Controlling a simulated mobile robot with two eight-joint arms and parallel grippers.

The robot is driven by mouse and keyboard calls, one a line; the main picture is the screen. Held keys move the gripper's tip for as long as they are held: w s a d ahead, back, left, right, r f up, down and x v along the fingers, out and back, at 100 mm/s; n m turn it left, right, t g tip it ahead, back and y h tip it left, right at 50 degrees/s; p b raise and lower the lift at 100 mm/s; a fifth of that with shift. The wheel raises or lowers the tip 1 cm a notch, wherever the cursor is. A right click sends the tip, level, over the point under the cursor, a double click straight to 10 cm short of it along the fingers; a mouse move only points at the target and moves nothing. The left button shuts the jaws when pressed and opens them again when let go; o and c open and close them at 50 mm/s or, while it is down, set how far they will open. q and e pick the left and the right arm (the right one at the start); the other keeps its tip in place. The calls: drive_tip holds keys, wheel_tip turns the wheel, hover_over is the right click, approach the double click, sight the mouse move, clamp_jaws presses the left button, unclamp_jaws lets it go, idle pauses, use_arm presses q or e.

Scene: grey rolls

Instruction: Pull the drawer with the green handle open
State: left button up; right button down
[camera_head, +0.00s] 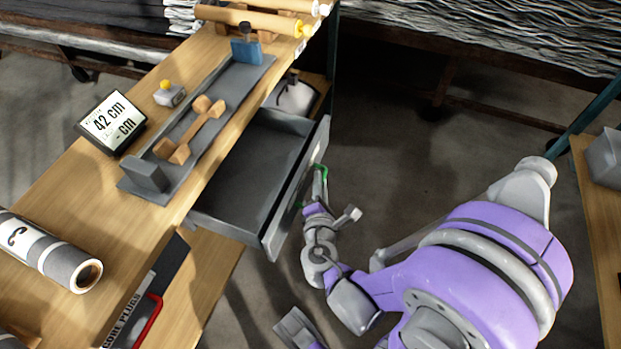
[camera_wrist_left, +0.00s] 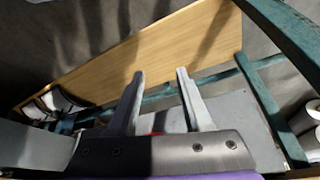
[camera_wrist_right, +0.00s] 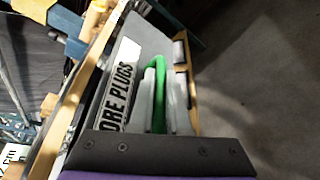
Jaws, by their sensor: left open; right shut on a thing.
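The grey drawer (camera_head: 250,165) stands well out from under the wooden bench in the head view, and its inside looks empty. Its green handle (camera_head: 321,172) is on the front panel. My right gripper (camera_head: 316,190) is at that handle. In the right wrist view the fingers close around the green handle (camera_wrist_right: 159,95), beside a label ending in "ORE PLUGS" (camera_wrist_right: 122,90). My left gripper (camera_wrist_left: 160,88) is open and empty in the left wrist view, above a wooden board; only a grey part of it may show low in the head view.
A second drawer front with a red handle (camera_head: 148,318) is at lower left. Another table (camera_head: 598,215) stands at right. Floor lies between.

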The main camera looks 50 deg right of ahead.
drive_tip(key=c, duration=0.9)
unclamp_jaws()
use_arm(q)
drive_tip(key=shift+s, duration=0.1)
use_arm(e)
drive_tip(key=shift+a, duration=0.1)
